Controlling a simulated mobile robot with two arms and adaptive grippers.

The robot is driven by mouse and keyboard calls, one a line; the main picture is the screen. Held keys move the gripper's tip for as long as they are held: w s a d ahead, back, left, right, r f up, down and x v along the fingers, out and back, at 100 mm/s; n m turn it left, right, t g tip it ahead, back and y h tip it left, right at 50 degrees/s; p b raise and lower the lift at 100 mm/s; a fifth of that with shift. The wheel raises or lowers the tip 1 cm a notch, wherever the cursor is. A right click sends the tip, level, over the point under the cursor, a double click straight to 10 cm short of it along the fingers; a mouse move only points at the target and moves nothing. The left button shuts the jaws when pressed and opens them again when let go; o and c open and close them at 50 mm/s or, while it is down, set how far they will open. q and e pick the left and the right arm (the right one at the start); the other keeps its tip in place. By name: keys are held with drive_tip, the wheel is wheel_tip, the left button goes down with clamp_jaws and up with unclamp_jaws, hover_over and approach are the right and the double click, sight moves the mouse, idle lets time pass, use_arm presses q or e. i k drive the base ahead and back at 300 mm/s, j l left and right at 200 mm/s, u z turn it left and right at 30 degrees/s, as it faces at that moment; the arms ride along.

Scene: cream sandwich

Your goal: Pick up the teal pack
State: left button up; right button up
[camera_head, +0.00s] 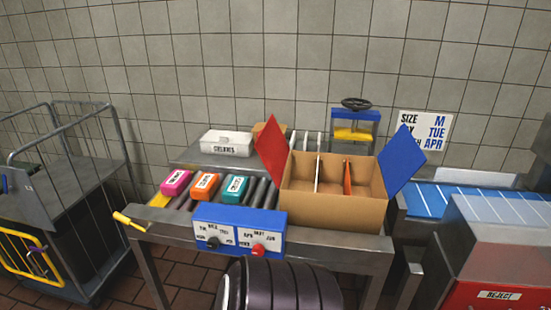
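The teal pack (235,189) lies on dark rollers on the metal table, with a white label on its top. It is the rightmost of a row, beside an orange pack (205,186) and a pink pack (176,183). The open cardboard box stands to its right. Neither of my grippers shows in this view, so nothing is seen touching the teal pack.
The divided cardboard box (334,212) has a red flap (271,150) and a blue flap (403,161). A blue control box (238,237) stands at the table's front. A white glove box (226,143) sits behind the packs. A wire cart (65,200) is left; a blue conveyor (428,201) is right.

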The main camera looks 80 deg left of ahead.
sight(236, 189)
drive_tip(key=u, duration=3.25)
